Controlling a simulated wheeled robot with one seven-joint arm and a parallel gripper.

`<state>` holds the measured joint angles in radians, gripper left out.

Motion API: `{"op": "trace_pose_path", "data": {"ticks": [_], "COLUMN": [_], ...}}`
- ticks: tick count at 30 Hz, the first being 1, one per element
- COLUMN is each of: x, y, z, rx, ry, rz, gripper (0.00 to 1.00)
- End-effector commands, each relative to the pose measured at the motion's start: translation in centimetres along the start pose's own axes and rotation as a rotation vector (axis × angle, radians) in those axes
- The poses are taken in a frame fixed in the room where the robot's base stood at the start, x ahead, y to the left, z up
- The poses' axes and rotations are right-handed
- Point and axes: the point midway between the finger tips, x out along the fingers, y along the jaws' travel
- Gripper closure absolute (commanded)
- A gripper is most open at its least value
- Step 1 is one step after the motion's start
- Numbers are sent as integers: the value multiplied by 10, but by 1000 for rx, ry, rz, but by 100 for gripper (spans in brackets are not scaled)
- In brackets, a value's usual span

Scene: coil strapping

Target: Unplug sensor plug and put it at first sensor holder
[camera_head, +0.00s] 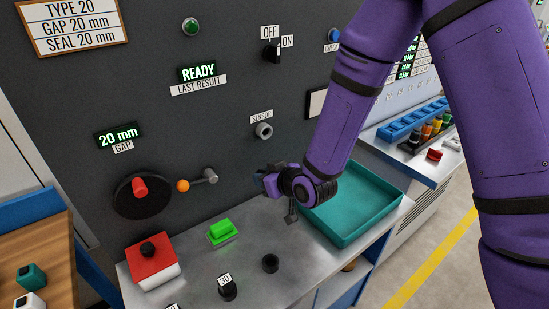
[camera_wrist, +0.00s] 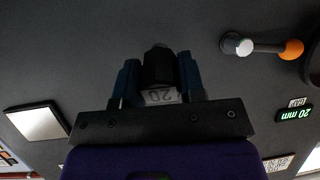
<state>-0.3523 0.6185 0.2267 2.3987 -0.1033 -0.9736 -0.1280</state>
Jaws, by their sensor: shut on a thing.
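My gripper (camera_head: 268,182) is in front of the dark panel, below the sensor socket. In the wrist view, its two blue fingers (camera_wrist: 158,85) are shut on a black sensor plug (camera_wrist: 158,64) with a white "20" label, seen upside down. In the head view the plug is mostly hidden by the gripper. The grey round sensor socket (camera_head: 264,131) under the "SENSOR" label is empty. An empty black round holder (camera_head: 270,263) stands on the metal shelf. To its left stands a plug labelled "30" (camera_head: 227,288). Another label is cut off at the bottom edge.
A teal tray (camera_head: 352,222) lies right of my gripper. A green button (camera_head: 222,232) and a red box with a black knob (camera_head: 151,262) are on the shelf. An orange-tipped lever (camera_head: 196,181) sticks out of the panel. The shelf around the empty holder is clear.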

Motion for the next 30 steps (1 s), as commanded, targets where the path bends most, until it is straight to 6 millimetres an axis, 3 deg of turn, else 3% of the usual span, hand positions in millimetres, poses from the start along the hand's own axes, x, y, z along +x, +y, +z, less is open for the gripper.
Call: {"op": "trace_pose_path", "data": {"ticks": [17, 30], "x": [-19, -68], "y": [-48, -79], "z": [51, 79], "rx": [12, 71], "ry": [-581, -1002], "rz": [15, 52], "gripper": [100, 100]}}
